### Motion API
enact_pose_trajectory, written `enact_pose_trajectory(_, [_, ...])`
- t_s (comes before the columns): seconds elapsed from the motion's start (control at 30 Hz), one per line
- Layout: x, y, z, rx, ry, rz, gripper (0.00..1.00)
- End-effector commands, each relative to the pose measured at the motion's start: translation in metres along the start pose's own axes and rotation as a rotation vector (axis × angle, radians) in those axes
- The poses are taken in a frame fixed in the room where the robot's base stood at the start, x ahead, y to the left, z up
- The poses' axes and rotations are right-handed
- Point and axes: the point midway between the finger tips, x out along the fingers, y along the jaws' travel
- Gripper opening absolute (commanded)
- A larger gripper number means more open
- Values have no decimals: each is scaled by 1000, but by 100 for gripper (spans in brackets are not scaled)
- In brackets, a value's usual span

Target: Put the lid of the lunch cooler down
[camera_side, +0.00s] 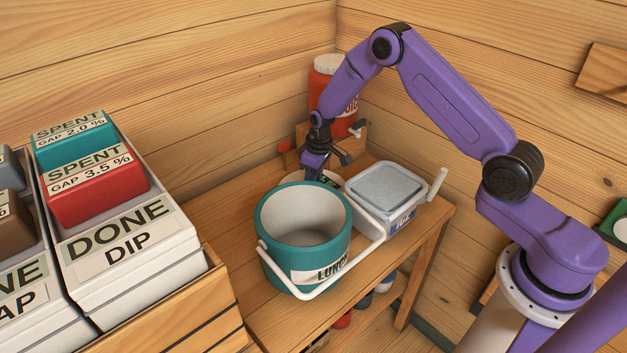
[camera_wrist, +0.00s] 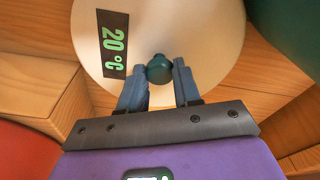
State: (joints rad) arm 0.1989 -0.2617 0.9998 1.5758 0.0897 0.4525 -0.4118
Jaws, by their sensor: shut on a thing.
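The teal lunch cooler (camera_side: 277,228) stands upright and open on the wooden table, its white handle (camera_side: 317,292) hanging at the front. Its lid (camera_side: 333,181), a white disc, is behind the cooler, mostly hidden by the cooler and my gripper. In the wrist view the lid (camera_wrist: 204,35) has a "20 °C" strip and a dark green knob (camera_wrist: 159,69). My gripper (camera_side: 317,174) is shut on that knob, with a finger on each side in the wrist view (camera_wrist: 161,76). The lid is low over or on the tabletop; I cannot tell whether it touches.
A white ICE box (camera_side: 386,187) with a grey lid and handle stands right of the cooler. A red jar (camera_side: 330,95) stands in the back corner. The table's (camera_side: 225,215) left part is clear.

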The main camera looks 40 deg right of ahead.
Motion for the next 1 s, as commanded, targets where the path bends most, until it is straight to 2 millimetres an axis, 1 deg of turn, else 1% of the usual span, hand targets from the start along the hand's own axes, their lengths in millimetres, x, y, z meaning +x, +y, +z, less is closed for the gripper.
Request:
enact_pose_trajectory(0.03, [5,0,1,0,-1,0,0])
enact_pose_trajectory(0.1, [8,0,1,0,1,0,0])
enact_pose_trajectory(0.37, [8,0,1,0,2,0,0])
enact_pose_trajectory(0.5, [12,0,2,1,0,0,0])
enact_pose_trajectory(0.53, [11,0,2,1,0,0,42])
enact_pose_trajectory(0.57, [11,0,2,1,0,0,52])
enact_pose_trajectory(0.6, [11,0,2,1,0,0,58])
enact_pose_trajectory(0.87, [11,0,1,1,1,0,58])
enact_pose_trajectory(1.0, [4,0,0,1,2,1,58])
